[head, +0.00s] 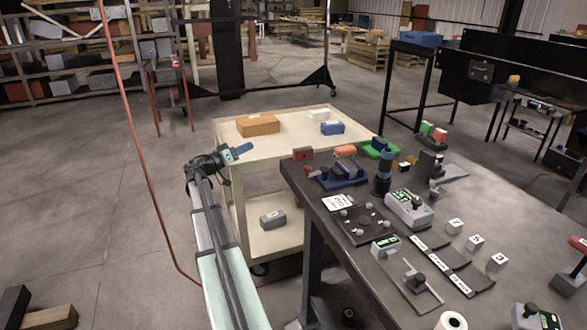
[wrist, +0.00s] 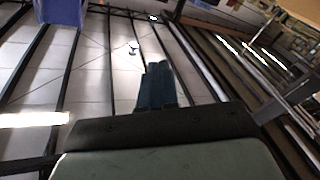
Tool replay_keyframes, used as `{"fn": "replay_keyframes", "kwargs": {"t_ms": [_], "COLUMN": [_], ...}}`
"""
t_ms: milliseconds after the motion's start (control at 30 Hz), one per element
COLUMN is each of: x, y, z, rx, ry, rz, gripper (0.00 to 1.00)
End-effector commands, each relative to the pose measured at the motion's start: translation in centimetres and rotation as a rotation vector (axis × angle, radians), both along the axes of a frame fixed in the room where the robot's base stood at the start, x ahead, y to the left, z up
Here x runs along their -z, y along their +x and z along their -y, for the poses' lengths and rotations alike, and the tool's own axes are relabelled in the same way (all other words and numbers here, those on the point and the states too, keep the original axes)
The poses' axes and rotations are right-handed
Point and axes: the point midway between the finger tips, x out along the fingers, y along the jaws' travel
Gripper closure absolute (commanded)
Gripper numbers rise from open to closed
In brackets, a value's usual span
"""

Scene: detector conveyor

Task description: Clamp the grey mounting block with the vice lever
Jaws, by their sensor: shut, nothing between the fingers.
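My gripper (head: 240,152) is at the left of the white cart, with its blue fingers closed together and nothing between them. The shut fingers also show in the wrist view (wrist: 157,85), pointing over the floor. A grey block (head: 272,219) lies on the cart's lower shelf. I cannot tell whether it is the mounting block, or whether the vice holds one.
The cart top (head: 285,145) carries an orange-brown box (head: 258,125), a blue item (head: 332,128) and a small white item. The dark bench (head: 330,225) is crowded with a blue-black cylinder (head: 382,175), meters, a plate with knobs and numbered cubes. A red cable hangs left of my arm.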

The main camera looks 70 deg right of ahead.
Motion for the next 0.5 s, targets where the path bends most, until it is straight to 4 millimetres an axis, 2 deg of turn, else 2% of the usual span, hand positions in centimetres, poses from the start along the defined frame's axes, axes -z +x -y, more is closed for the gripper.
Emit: {"fn": "replay_keyframes", "kwargs": {"t_ms": [100,300,500], "x": [0.9,2.1,2.2], "y": [-2.5,-6.0,-7.7], "z": [-1.3,-4.4,-6.6], "rx": [0.172,0.408,0.541], "ry": [0.138,0.416,0.651], "rz": [-0.14,-0.376,-0.581], "gripper": [1.0,1.0,1.0]}}
